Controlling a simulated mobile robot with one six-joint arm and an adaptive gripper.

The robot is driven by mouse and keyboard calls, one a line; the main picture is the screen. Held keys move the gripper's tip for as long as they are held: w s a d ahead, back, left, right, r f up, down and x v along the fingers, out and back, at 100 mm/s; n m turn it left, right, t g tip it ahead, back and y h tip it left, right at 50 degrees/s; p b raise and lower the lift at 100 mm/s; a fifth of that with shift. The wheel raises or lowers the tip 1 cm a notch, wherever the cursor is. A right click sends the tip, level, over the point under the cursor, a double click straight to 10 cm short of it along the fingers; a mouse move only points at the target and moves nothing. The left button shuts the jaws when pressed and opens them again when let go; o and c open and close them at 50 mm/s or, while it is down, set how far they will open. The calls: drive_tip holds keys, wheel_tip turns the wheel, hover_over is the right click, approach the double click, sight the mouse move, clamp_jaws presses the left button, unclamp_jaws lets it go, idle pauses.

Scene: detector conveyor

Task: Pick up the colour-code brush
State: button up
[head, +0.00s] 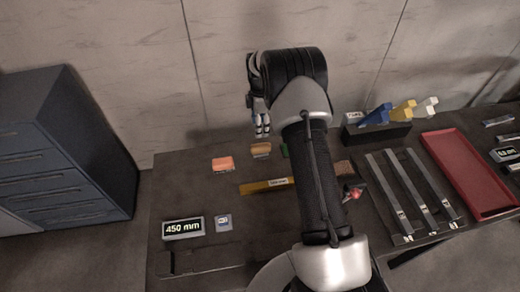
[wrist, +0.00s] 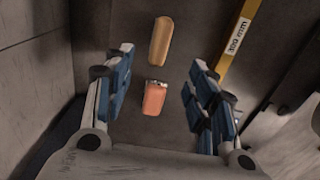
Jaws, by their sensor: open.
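My gripper (head: 262,131) hangs above the back of the table in the head view. In the wrist view its blue-padded fingers stand wide apart with nothing between them. Below lie an orange-red block (wrist: 154,98) with a pale metal-like end and a longer tan piece (wrist: 160,41). Both also show in the head view, the orange piece (head: 222,165) left of the tan one (head: 261,150). A green piece (head: 285,150) is partly hidden by my arm. I cannot tell for certain which piece is the colour-code brush.
A yellow bar (head: 267,186) marked with a length lies in front of the blocks. A 450 mm display (head: 183,228) stands front left. Right of my arm are metal rails (head: 410,190), a red tray (head: 468,170) and a black rack (head: 376,133) holding blue, yellow and white tools.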

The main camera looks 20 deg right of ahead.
sight(260, 145)
wheel_tip(260, 145, down, 14)
drive_tip(key=shift+f+b, duration=0.1)
drive_tip(key=shift+b, duration=0.65)
drive_tip(key=shift+f+b, duration=0.2)
drive_tip(key=shift+b, duration=0.3)
idle(0.5)
drive_tip(key=c, duration=1.2)
drive_tip(key=shift+r, duration=0.1)
drive_tip(key=shift+r+p, duration=0.45)
drive_tip(key=shift+p, duration=0.25)
wheel_tip(260, 145, up, 19)
drive_tip(key=p, duration=0.2)
drive_tip(key=shift+r, duration=0.2)
